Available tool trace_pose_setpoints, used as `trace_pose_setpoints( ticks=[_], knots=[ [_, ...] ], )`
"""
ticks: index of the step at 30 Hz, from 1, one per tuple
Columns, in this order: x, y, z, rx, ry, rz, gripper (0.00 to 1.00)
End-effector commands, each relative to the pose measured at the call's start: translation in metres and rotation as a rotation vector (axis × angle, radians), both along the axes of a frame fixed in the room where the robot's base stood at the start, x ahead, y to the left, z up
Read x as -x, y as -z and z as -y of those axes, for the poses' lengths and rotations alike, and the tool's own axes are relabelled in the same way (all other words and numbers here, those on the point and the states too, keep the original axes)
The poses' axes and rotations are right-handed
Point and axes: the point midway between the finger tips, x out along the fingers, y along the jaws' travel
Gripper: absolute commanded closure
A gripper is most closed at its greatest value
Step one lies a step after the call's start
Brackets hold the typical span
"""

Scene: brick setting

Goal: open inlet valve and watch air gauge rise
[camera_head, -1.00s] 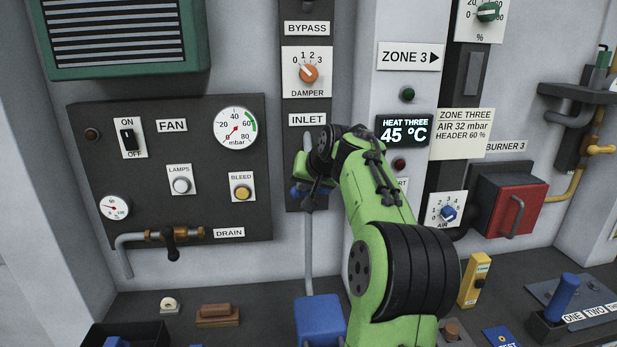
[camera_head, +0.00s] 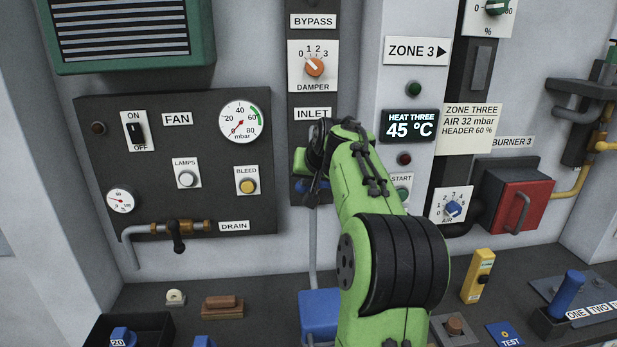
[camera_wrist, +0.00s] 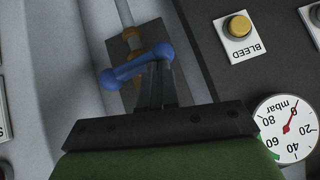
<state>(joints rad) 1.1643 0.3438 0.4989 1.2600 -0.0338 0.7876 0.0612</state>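The inlet valve's blue handle (camera_wrist: 137,66) shows in the wrist view, lying slantwise across its pipe. In the head view a little of the blue handle (camera_head: 299,186) shows beneath the INLET sign (camera_head: 312,113); the rest is hidden by my arm. My gripper (camera_wrist: 159,70) has its dark fingers close together, with the tips at the handle's right end in the wrist view. They look shut, and I see nothing clearly between them. The large round mbar gauge (camera_head: 241,121) has its red needle near 0. The gauge also shows upside down in the wrist view (camera_wrist: 286,128).
Left of the inlet strip is the FAN panel (camera_head: 120,175) with switches, the BLEED button (camera_head: 248,187) and the DRAIN valve (camera_head: 178,233). The DAMPER knob (camera_head: 314,67) is above. A yellow box (camera_head: 478,276) and a blue block (camera_head: 320,313) stand on the ledge below.

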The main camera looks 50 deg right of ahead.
Motion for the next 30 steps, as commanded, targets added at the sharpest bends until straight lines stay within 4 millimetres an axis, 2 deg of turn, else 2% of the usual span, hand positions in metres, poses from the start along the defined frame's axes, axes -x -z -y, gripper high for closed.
trace_pose_setpoints(
  ticks=[11, 30],
  knots=[
    [-0.006, 0.004, -0.007, 0.129, -0.006, -0.112, 1.0],
    [-0.013, 0.027, -0.015, 0.592, -0.005, -0.504, 1.0]
  ],
)
